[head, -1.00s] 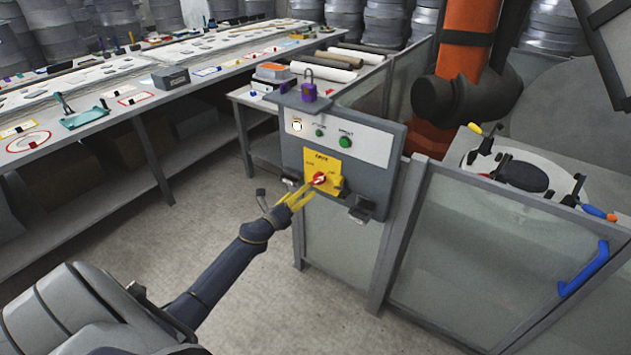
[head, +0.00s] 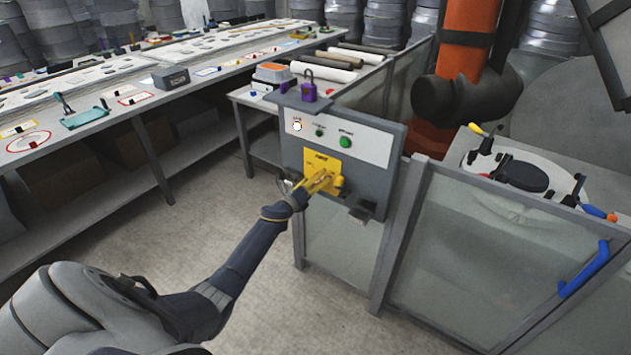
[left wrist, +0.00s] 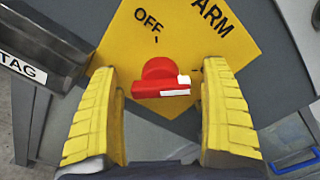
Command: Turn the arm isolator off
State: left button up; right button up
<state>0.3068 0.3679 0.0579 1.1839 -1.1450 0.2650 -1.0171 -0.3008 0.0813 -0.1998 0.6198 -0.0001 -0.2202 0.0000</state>
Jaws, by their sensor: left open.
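The arm isolator is a red rotary handle (left wrist: 160,88) on a yellow plate (left wrist: 185,35) marked ARM and OFF. In the left wrist view the handle lies crosswise, its white-marked end pointing right, while the OFF mark is above it. My left gripper (left wrist: 160,72) is open, with its yellow fingers on either side of the handle and a gap to each. In the head view the left gripper (head: 322,181) is at the yellow plate (head: 320,160) and hides the red handle. Any label behind the right-hand finger is hidden. My right gripper is not in view.
The grey control box (head: 290,155) carries a green button (head: 345,142) and a purple padlock (head: 308,88) on top. A TAG-lettered part (left wrist: 25,60) is close beside the left finger. Glass fence panels (head: 490,250) stand right; the workbench (head: 100,140) is left.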

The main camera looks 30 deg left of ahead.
pick_arm(q)
jog(key=shift+c, duration=0.4)
jog(key=c, duration=1.1)
jog(key=shift+n, duration=0.3)
jog(key=n, duration=0.3)
jog(key=shift+a+f+n, duration=0.1)
jog(key=shift+n, duration=0.3)
jog(key=n, duration=0.4)
jog(key=shift+f, duration=0.1)
jog(key=n, duration=0.5)
jog(key=shift+f, duration=0.1)
jog(key=shift+n, duration=2.2)
